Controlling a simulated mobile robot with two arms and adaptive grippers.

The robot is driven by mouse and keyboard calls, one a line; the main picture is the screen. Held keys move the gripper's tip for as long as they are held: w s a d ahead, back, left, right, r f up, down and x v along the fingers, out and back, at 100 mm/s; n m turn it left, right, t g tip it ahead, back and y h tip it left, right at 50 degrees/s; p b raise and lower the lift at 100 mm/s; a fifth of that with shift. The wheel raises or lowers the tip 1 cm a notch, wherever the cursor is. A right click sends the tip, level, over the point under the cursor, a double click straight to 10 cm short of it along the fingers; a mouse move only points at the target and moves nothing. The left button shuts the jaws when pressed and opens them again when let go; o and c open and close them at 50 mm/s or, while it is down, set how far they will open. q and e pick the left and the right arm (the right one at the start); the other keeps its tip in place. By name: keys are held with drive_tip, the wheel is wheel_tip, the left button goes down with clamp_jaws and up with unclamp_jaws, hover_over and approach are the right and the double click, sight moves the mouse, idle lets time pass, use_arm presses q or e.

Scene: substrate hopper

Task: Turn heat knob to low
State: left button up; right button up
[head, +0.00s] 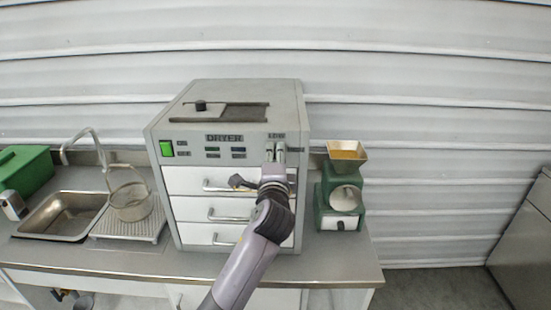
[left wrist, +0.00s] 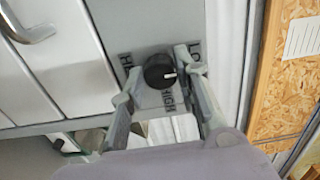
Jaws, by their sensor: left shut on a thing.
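The dryer (head: 225,120) is a grey cabinet with white drawers on the counter. My left gripper (head: 275,153) reaches its front panel at the upper right, below a small label, and hides the heat knob in the head view. In the left wrist view the knob (left wrist: 158,72) is round and black with a white mark. The mark points to the right of the picture, toward a label that seems to begin "LO". My left gripper (left wrist: 156,72) is shut on the knob, one finger on each side. Other lettering beside the knob is partly hidden. My right gripper is not in view.
A green grinder-like machine (head: 324,208) with a hopper stands just right of the dryer. A sink (head: 65,215), wire basket (head: 131,203) and green box (head: 25,170) are at left. Drawer handles (head: 228,218) stick out below the panel.

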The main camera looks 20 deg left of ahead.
use_arm(q)
drive_tip(key=shift+f, duration=0.1)
drive_tip(key=o, duration=1.2)
drive_tip(key=shift+c, duration=0.2)
drive_tip(key=v, duration=1.2)
